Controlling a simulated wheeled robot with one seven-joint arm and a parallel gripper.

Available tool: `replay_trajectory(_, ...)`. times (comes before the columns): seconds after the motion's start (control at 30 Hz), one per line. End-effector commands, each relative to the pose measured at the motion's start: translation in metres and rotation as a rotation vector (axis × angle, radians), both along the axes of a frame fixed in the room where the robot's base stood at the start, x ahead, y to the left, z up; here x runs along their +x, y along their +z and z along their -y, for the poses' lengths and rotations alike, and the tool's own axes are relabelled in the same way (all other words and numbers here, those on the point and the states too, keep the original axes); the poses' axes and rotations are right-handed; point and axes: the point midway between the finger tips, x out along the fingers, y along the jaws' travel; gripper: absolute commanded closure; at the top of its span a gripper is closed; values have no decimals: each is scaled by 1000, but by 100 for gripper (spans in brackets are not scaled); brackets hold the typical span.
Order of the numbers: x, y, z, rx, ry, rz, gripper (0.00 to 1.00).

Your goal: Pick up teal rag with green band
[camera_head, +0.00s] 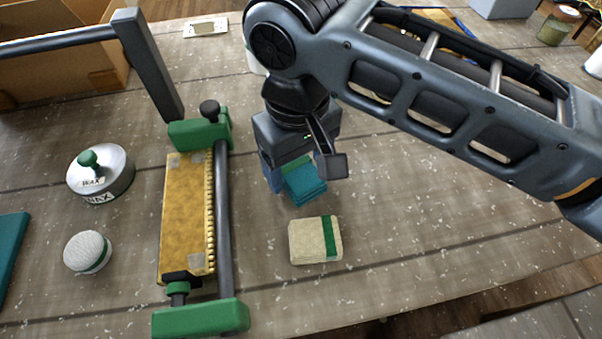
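The teal rag with a green band (305,187) is a folded pad on the worn grey table, near the centre of the head view. The green band shows at its upper left edge; its back part is hidden by my gripper. My gripper (303,177) points down over the rag from behind, its fingers spread apart. One finger is at the rag's left side, and the other is at its upper right, seemingly above it. I see no clear grip on the rag; exact contact is hidden.
A cream rag with a green band (307,241) lies just in front. To the left stand a green-ended clamp frame with a yellow bar (187,215), a wax tin (100,178) and a white round pad (88,252). A cardboard box (60,75) is at back left. The table's front right is clear.

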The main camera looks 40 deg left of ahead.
Motion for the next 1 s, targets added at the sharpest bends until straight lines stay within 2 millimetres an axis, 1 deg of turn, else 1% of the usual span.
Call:
replay_trajectory(0.03, 0, 0, 0, 0, 0, 0, 31)
replay_trajectory(0.07, 0, 0, 0, 0, 0, 0, 34)
replay_trajectory(0.4, 0, 0, 0, 0, 0, 0, 66)
replay_trajectory(0.47, 0, 0, 0, 0, 0, 0, 70)
replay_trajectory(0.5, 0, 0, 0, 0, 0, 0, 75)
replay_trajectory(0.77, 0, 3, 0, 1, 0, 0, 75)
replay_trajectory(0.87, 0, 9, 0, 1, 0, 0, 75)
replay_trajectory(1.0, 0, 26, -1, 3, 1, 1, 75)
